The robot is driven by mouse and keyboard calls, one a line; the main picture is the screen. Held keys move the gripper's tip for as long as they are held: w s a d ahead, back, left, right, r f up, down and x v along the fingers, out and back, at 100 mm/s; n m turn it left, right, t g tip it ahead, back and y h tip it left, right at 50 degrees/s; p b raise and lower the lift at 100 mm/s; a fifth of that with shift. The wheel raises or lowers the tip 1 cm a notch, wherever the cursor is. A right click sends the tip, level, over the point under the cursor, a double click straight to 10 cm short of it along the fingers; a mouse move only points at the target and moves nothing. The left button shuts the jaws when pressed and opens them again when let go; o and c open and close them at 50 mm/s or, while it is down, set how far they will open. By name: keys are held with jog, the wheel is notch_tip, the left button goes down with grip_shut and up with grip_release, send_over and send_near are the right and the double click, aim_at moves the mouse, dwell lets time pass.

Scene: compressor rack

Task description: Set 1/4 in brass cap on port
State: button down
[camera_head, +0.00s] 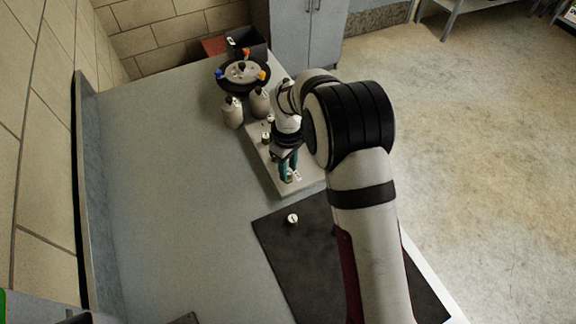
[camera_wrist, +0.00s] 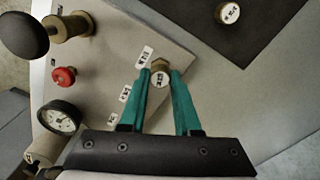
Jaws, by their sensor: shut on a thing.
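My gripper (camera_wrist: 161,77) has teal fingers shut on a small cap with a white labelled top (camera_wrist: 159,80); its lettering is too small to read surely. A brass hex part (camera_wrist: 160,63) shows just beyond the white top, between the fingertips. I cannot tell whether the cap is seated on a port or just above it. In the head view my gripper (camera_head: 288,167) points down at the near end of the pale rack plate (camera_head: 284,187). A second white-topped brass cap (camera_wrist: 229,13) lies on the dark mat; it also shows in the head view (camera_head: 292,218).
On the plate are a gauge (camera_wrist: 60,118), a red knob (camera_wrist: 64,76), a brass valve (camera_wrist: 72,26) with a black ball handle, and white labels (camera_wrist: 125,93). Two pale bottles (camera_head: 233,112) and a round black manifold (camera_head: 243,73) stand farther back. The left bench is clear.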

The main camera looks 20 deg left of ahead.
jog(key=shift+f, duration=0.35)
jog(key=c, duration=0.5)
grip_release()
jog(key=shift+c, duration=0.2)
jog(key=shift+o, duration=0.3)
jog(key=o, duration=0.3)
jog(key=shift+o, duration=0.2)
jog(key=shift+r, duration=0.1)
jog(key=shift+r, duration=3.45)
